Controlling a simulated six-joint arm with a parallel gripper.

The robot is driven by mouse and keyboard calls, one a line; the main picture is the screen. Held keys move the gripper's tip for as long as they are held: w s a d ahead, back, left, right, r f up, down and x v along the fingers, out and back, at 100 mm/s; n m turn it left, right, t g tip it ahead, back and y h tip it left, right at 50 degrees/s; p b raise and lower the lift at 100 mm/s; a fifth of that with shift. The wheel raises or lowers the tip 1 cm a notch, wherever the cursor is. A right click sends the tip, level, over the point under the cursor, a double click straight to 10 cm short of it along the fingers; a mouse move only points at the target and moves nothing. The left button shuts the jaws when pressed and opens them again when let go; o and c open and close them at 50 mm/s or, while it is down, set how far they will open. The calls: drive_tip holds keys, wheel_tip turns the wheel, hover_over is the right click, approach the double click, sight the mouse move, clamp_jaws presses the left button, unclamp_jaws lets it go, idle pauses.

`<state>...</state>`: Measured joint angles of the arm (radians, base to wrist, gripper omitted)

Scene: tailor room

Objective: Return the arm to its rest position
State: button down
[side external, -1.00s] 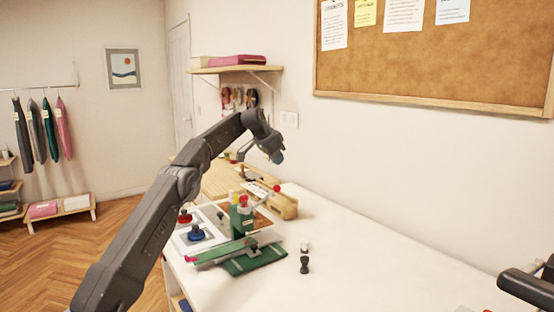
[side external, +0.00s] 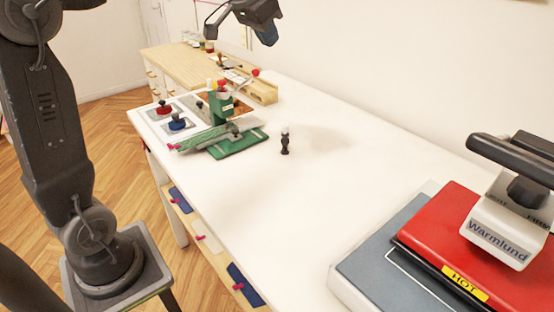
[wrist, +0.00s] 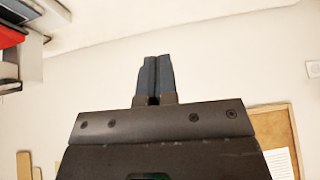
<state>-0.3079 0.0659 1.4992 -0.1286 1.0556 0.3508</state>
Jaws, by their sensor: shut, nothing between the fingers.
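My gripper (side external: 268,33) is at the top of the side external view, raised well above the white table (side external: 260,210) and touching nothing. In the wrist view my gripper (wrist: 153,75) shows two dark fingers side by side, shut with nothing between them. The wrist view looks past the fingers at a pale wall, with part of a cork board at lower right. The arm stands on my base at the left of the side external view, with its upper part cut off by the frame.
A green press tool (side external: 225,135), a red knob (side external: 164,107), a blue knob (side external: 177,122) and a small dark-handled stamp (side external: 285,142) stand on the table. A red heat press (side external: 480,245) fills the right front. The table's middle is clear.

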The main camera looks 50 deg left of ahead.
drive_tip(key=s+d+f, duration=0.4)
drive_tip(key=s, duration=0.4)
drive_tip(key=s+d+f, duration=0.4)
drive_tip(key=s+f, duration=0.1)
drive_tip(key=s, duration=0.3)
drive_tip(key=s+d+f, duration=0.4)
drive_tip(key=s, duration=0.5)
drive_tip(key=shift+d+f+g+h, duration=0.15)
drive_tip(key=shift+f+g+h, duration=0.05)
drive_tip(key=shift+g+h, duration=0.1)
